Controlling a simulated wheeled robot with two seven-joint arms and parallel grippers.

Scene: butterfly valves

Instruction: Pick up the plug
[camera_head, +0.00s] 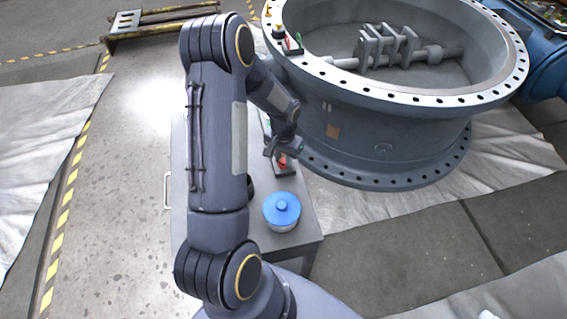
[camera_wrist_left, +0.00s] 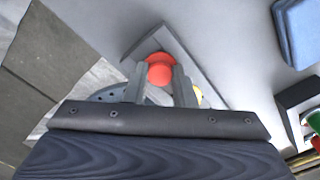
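The plug looks to be the small red, round-headed piece (camera_head: 283,162) in a small dark holder (camera_head: 285,170) on the grey cart, below my left gripper (camera_head: 283,148). In the left wrist view the red plug (camera_wrist_left: 160,68) shows at the tips of the two grey fingers of my left gripper (camera_wrist_left: 160,84). The fingers are apart, one on each side of it. I cannot tell whether they touch it. My right gripper is not in view.
A pot with a blue lid (camera_head: 282,208) stands on the cart (camera_head: 300,240) near its front. A large grey valve body (camera_head: 385,140) stands close behind and to the right. In the left wrist view, a dark box with red and green pieces (camera_wrist_left: 311,122) is at right.

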